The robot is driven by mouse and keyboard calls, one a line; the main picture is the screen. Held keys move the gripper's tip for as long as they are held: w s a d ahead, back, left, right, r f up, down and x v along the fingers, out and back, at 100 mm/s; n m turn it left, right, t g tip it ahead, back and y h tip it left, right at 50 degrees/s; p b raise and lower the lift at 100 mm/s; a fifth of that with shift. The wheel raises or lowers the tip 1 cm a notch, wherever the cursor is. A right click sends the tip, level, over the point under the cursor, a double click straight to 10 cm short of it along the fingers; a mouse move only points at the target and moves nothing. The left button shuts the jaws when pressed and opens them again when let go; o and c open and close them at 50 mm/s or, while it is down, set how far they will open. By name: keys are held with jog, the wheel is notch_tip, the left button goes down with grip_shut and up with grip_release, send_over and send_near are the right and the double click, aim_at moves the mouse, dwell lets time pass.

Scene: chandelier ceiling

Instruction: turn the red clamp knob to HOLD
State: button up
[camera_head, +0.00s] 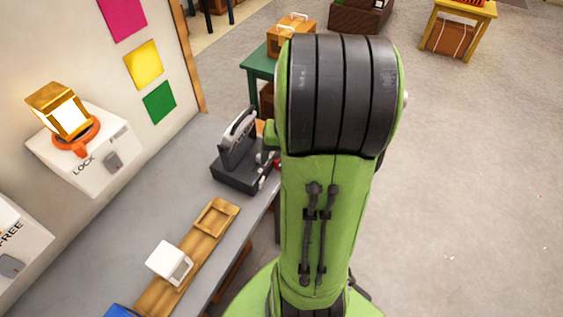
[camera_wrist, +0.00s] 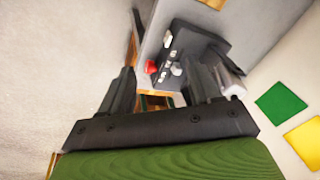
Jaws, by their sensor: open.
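The red clamp knob (camera_wrist: 151,67) sits on the front side of a dark grey clamp device (camera_wrist: 187,48) on the grey bench. Small pale marks show beside the knob, too small to read, so I cannot tell its setting. In the head view the device (camera_head: 238,172) stands at the bench's right edge, with a bit of the red knob (camera_head: 277,163) beside my arm. My gripper (camera_wrist: 161,79) is open and empty. In the wrist view the knob appears between its fingers, seemingly beyond the tips and apart from them. My arm hides the gripper in the head view.
A wooden rail (camera_head: 190,255) with a white block (camera_head: 169,262) lies on the bench. A green table (camera_head: 258,66) holds a wooden case behind. Floor right is mostly clear.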

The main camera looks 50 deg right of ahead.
jog(key=s+d+f+m+t+y+b, duration=0.15)
jog(key=s+d+f+m+t, duration=0.35)
jog(key=m, duration=0.6)
jog(key=s+d+f+m+t+b, duration=0.35)
jog(key=d+f+m+t, duration=0.3)
jog(key=m, duration=0.45)
jog(key=shift+g, duration=0.45)
jog(key=b+x, duration=0.3)
jog(key=x, duration=1.2)
jog(key=shift+w+a+f+b, duration=0.25)
jog(key=shift+w+f+b, duration=0.05)
jog(key=shift+f+b, duration=0.05)
jog(key=shift+c, duration=0.3)
jog(key=c, duration=1)
